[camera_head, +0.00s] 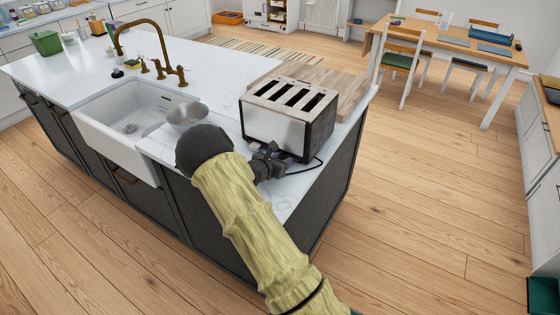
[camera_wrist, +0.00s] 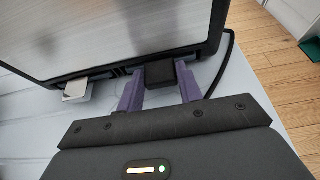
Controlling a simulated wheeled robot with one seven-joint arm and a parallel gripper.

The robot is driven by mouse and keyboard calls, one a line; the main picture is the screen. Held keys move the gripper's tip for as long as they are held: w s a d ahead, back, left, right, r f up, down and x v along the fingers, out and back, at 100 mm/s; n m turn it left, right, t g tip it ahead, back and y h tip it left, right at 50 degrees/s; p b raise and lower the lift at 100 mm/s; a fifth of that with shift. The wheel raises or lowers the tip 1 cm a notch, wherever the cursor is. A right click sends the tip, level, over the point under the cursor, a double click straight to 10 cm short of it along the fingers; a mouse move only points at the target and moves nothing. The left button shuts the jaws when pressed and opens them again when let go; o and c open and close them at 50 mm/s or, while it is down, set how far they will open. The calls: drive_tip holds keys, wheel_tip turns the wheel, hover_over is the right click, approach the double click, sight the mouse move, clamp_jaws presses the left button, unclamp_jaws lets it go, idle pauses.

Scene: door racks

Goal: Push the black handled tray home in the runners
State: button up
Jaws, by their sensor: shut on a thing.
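A steel toaster with black ends (camera_head: 282,118) stands on the white island top, and its lower side fills the upper part of the wrist view (camera_wrist: 110,35). The black handle of the tray (camera_wrist: 160,74) shows at the toaster's bottom edge. My gripper (camera_head: 272,158) is low at the toaster's near side. Its purple fingers (camera_wrist: 160,88) are shut on the black handle, one on each side. The rest of the tray is hidden, so I cannot tell how far out it is. A pale metal tab (camera_wrist: 77,90) sticks out under the toaster, left of the handle.
A dark cord (camera_head: 305,168) curves round the toaster's right side. A metal bowl (camera_head: 187,115) stands left of the toaster, beside the white sink (camera_head: 120,125). A wooden board (camera_head: 350,84) lies behind the toaster. The island's edge is close to my gripper.

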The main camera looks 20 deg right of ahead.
drive_tip(key=shift+w+d, duration=0.1)
drive_tip(key=o, duration=1.3)
drive_tip(key=shift+c, duration=0.2)
drive_tip(key=b+v, duration=0.2)
drive_tip(key=v, duration=1.5)
